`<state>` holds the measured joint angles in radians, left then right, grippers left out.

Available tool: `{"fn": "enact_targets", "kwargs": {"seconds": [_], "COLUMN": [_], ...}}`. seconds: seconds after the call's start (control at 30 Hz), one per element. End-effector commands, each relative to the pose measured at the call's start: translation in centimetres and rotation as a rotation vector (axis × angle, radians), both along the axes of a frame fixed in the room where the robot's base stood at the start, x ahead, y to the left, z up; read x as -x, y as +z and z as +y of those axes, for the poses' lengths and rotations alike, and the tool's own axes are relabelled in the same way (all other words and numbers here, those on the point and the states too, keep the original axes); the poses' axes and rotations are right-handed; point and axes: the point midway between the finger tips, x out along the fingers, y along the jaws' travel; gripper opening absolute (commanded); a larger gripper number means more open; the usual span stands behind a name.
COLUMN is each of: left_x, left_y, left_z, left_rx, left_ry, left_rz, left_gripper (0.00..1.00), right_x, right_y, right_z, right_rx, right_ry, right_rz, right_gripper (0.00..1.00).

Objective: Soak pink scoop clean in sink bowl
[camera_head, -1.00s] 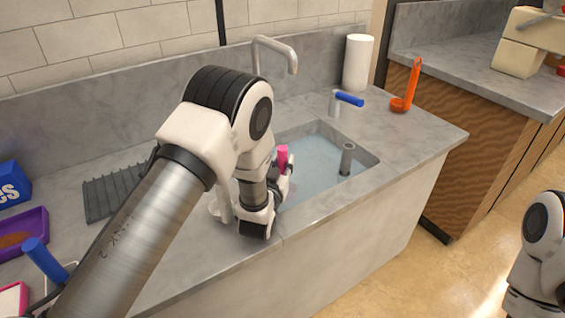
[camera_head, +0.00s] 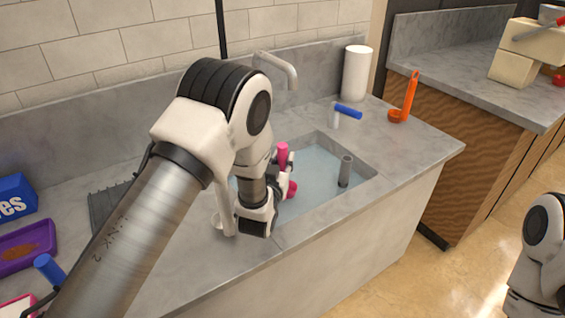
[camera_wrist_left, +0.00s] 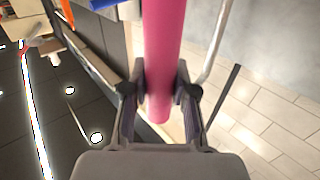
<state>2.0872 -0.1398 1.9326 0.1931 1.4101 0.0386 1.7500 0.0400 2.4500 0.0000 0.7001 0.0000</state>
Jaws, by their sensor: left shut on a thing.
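The pink scoop (camera_head: 283,152) is held upright by its handle over the left part of the sink bowl (camera_head: 318,172). Its pink cup (camera_head: 291,189) shows low beside the gripper, at or just above the water; I cannot tell which. My left gripper (camera_head: 279,172) is shut on the handle and partly hidden behind its own wrist. In the left wrist view the pink handle (camera_wrist_left: 164,60) passes between the two fingers (camera_wrist_left: 160,105). The sink holds pale blue water. Of my right arm only a link shows at the right edge; its gripper is out of view.
A grey pipe (camera_head: 345,171) stands up in the sink. The faucet (camera_head: 277,68), a blue-handled tap (camera_head: 347,111), a paper roll (camera_head: 357,73) and an orange ladle (camera_head: 405,100) stand behind and to the right. A purple tray (camera_head: 28,262) and blue box (camera_head: 14,196) lie left.

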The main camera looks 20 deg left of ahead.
Motion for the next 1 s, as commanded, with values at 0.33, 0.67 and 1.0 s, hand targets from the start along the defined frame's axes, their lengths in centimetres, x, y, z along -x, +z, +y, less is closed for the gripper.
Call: {"fn": "enact_targets", "kwargs": {"seconds": [0.33,0.67,1.0], "left_x": [0.0,0.0,0.0], "left_y": [3.8,6.9,8.6], "left_z": [0.0,0.0,0.0], "left_rx": [0.0,0.0,0.0], "left_ry": [0.0,0.0,0.0], "left_rz": [-0.002,-0.001,0.0], "left_gripper": [0.0,0.0,0.0], "right_x": [0.0,0.0,0.0], "right_y": [2.6,4.7,5.7], "right_z": [0.0,0.0,0.0], "right_rx": [0.0,0.0,0.0], "right_ry": [0.0,0.0,0.0], "right_rz": [0.0,0.0,0.0], "right_gripper": [0.4,0.4,0.4]}}
